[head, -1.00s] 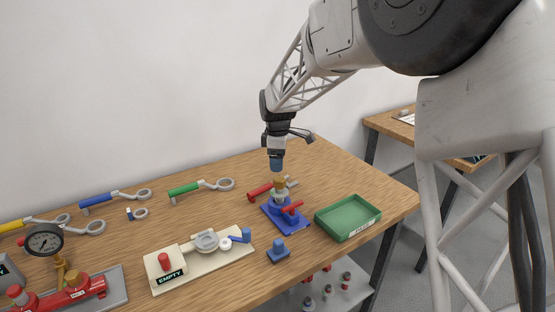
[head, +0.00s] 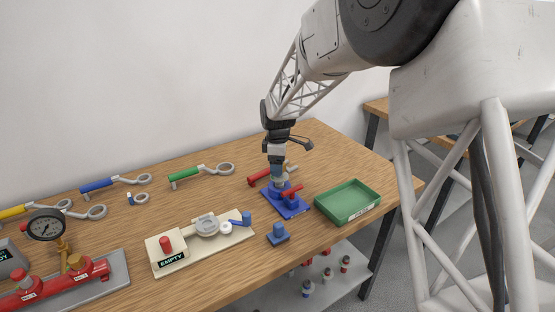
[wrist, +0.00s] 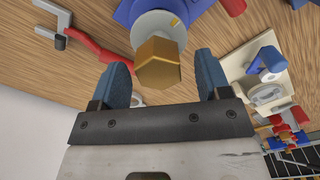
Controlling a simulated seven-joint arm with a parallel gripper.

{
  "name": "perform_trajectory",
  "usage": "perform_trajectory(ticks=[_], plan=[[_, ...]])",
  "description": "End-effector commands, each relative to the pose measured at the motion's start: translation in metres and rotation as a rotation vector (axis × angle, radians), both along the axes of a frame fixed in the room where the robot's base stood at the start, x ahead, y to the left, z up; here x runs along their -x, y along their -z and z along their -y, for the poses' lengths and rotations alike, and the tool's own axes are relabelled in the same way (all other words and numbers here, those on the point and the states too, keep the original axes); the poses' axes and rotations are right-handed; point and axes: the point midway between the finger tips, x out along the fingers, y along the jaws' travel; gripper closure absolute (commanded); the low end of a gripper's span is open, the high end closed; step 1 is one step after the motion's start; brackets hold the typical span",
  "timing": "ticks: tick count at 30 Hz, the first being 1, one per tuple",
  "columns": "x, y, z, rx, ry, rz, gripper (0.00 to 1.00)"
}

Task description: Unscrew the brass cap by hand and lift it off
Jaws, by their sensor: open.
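The brass cap (wrist: 158,66) is a hexagonal piece on the blue valve stand. In the wrist view it lies between the two blue fingertips of my gripper (wrist: 162,78), with a gap on each side. My gripper (head: 277,172) is open and points down over the valve in the head view, where its fingers hide most of the cap. The blue valve base (head: 289,206) stands on the table with a red handle (head: 292,191) at its front. A pale round collar (wrist: 158,28) sits beneath the cap.
A green tray (head: 330,210) stands right of the valve. A small blue block (head: 278,234) and a cream board marked EMPTY (head: 190,256) lie to the left. A red-handled tool (head: 258,178) lies close behind the valve. Ring wrenches (head: 200,172) lie along the back.

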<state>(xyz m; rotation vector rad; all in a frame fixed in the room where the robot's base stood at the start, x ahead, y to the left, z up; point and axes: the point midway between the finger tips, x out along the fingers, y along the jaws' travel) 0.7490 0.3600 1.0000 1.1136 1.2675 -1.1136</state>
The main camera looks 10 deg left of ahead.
Motion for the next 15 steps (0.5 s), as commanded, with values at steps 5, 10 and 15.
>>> perform_trajectory(ticks=[5,10,15], plan=[[0.0000,0.0007,0.0000,0.000,0.000,0.000,0.30],[0.0000,0.0006,0.0000,0.000,0.000,0.000,0.39],[0.0000,0.0005,0.0000,0.000,0.000,0.000,0.65]])
